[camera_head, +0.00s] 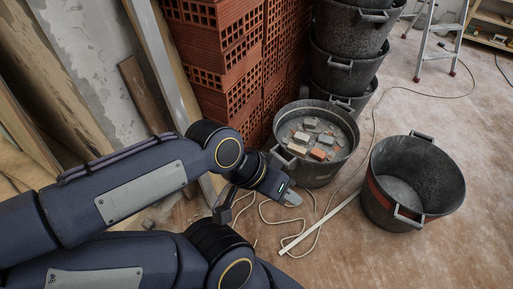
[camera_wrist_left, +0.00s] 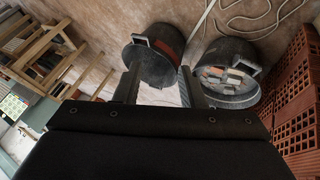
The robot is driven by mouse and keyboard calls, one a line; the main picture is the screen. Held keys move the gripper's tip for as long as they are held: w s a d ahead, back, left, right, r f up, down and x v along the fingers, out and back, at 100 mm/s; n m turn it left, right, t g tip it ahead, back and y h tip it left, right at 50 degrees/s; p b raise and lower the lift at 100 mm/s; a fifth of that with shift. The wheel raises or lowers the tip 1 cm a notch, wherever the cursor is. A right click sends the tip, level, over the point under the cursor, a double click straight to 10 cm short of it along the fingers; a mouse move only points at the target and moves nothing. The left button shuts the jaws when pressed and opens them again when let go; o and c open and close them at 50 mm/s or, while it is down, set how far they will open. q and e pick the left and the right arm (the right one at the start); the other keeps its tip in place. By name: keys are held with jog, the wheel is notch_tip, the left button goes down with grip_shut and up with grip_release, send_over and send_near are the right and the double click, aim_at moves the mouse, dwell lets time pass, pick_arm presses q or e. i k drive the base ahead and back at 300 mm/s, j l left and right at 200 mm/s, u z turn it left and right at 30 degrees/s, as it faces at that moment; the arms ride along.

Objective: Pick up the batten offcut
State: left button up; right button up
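A thin pale strip, which looks like the batten offcut (camera_head: 321,222), lies on the floor in the head view, slanting between a pale cable and the empty bucket. A narrow pale length, probably the same strip, shows near the top of the left wrist view (camera_wrist_left: 207,16). My left gripper (camera_head: 284,195) is left of the strip in the head view and apart from it. In the left wrist view my left gripper (camera_wrist_left: 160,85) has its two fingers spread with nothing between them. My right gripper is not in view.
An empty black bucket (camera_head: 440,188) stands right of the strip. A rubble-filled bucket (camera_head: 310,175) stands behind it, near stacked buckets (camera_head: 343,75) and hollow red bricks (camera_head: 220,60). Planks (camera_head: 148,95) lean at left. A stepladder (camera_head: 437,45) stands far back. Floor at right is clear.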

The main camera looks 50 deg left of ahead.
aim_at(296, 149)
jog(key=u, duration=1.15)
jog(key=i+l+u, duration=0.1)
jog(key=i+u, duration=0.25)
jog(key=i, duration=0.15)
jog(key=i+l+u, duration=0.2)
jog(key=i+u, duration=0.15)
jog(key=i+l+u, duration=0.4)
jog(key=i, duration=0.15)
